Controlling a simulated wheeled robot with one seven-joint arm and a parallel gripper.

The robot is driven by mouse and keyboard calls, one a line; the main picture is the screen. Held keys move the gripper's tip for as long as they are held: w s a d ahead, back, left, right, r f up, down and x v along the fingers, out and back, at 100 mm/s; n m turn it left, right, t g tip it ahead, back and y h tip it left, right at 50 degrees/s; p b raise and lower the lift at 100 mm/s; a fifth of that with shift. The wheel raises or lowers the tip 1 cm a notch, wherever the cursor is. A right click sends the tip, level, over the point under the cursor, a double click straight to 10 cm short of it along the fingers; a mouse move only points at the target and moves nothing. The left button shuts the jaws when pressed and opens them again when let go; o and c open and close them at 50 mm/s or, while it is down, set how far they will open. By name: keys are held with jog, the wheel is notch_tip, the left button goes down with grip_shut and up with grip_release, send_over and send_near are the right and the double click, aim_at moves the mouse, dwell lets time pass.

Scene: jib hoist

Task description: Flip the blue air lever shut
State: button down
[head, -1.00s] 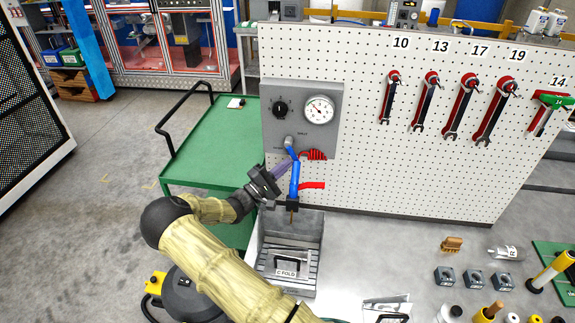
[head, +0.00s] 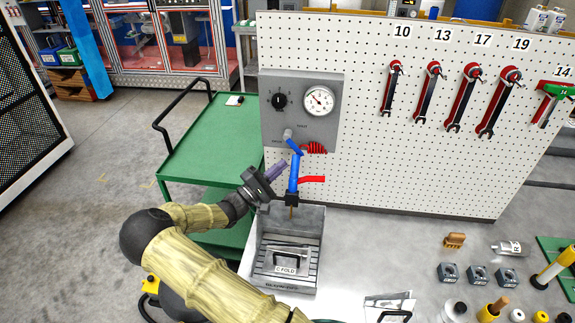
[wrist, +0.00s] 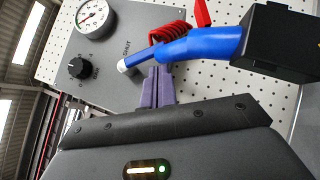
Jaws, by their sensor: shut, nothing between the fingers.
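The blue air lever (head: 293,144) sits at the bottom of the grey air panel (head: 327,98), slanting down to the right from its pale pivot. In the wrist view the lever (wrist: 160,54) runs from a white end, near the word SHUT. My gripper (head: 281,167) has purple fingers closed together and empty, left of and below the lever in the head view. In the wrist view the fingertips (wrist: 158,70) appear just beside the lever; I cannot tell whether they touch it.
A red coiled hose (head: 315,148) is behind. A gauge (head: 319,100) and black knob (head: 280,101) sit above. A grey bin (head: 259,266) stands below.

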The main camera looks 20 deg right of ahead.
jog(key=b+v, duration=0.4)
jog(key=v, duration=0.9)
jog(key=shift+s+a+b, duration=0.2)
jog(key=shift+a+b, duration=0.1)
jog(key=shift+a, duration=0.05)
jog(key=s+d+f+m+g+y, duration=0.2)
jog(key=s+d+f+g+y, duration=0.15)
jog(key=s+y, duration=0.2)
jog(key=s+d+f+m+g+y, duration=0.2)
jog(key=s+d+f+g+y, duration=0.1)
jog(key=s+d+g+y, duration=0.3)
jog(key=s+a+r+m+t+y, duration=0.2)
jog(key=s+a+r+t+y, duration=0.5)
jog(key=s+a+r+y, duration=0.1)
jog(key=shift+s+a+m+y, duration=0.4)
jog(key=shift+s+a+y, duration=0.45)
jog(key=shift+s, duration=0.3)
